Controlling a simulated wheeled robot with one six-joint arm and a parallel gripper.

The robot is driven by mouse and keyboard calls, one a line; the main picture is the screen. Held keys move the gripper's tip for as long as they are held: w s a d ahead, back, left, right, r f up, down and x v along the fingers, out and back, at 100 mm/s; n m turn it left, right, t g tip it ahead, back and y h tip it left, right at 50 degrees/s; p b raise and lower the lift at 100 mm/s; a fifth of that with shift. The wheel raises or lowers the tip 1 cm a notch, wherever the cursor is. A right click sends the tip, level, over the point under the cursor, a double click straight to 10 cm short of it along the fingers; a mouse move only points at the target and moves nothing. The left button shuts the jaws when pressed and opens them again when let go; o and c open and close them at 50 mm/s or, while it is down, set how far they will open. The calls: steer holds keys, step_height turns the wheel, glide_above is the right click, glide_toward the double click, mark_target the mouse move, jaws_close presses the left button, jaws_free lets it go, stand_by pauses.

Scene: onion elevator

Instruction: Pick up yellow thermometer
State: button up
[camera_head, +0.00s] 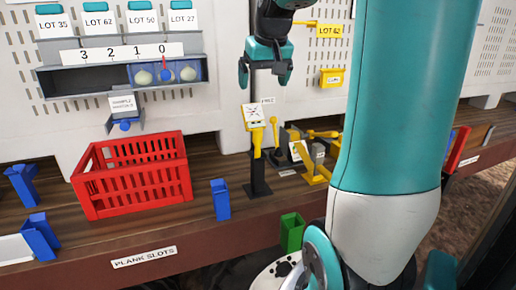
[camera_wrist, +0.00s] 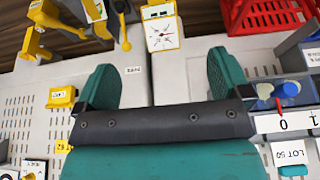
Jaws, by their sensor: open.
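A yellow device with a white dial face (camera_head: 253,116), likely the thermometer, sits on top of a dark post on the bench. It also shows at the top middle of the wrist view (camera_wrist: 162,29), upside down. My gripper (camera_head: 265,78) hangs above it in the head view, pointing down with its teal fingers apart. In the wrist view my gripper (camera_wrist: 160,72) is open and empty, with the dial beyond the gap between its fingers. The fingers do not touch the device.
A red crate (camera_head: 133,178) stands on the bench to the left. Yellow and dark fixtures (camera_head: 316,165) stand right of the post. A grey shelf (camera_head: 115,78) holds bulb-like items. A blue holder (camera_head: 221,200) is near the bench's front edge. A perforated wall stands behind.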

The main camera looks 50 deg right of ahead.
steer(key=p, duration=0.3)
glide_toward(257, 127)
steer(key=x, duration=0.5)
steer(key=shift+w+f, duration=0.1)
steer(key=shift+w, duration=0.25)
steer(key=shift+s+p+x, duration=0.15)
steer(key=shift+p+x, duration=0.4)
steer(key=shift+x, duration=0.85)
steer(key=shift+s+p+x, duration=0.1)
steer(key=shift+p+x, duration=0.4)
steer(key=shift+x, duration=0.95)
steer(key=shift+f, duration=0.1)
steer(key=c, duration=1.3)
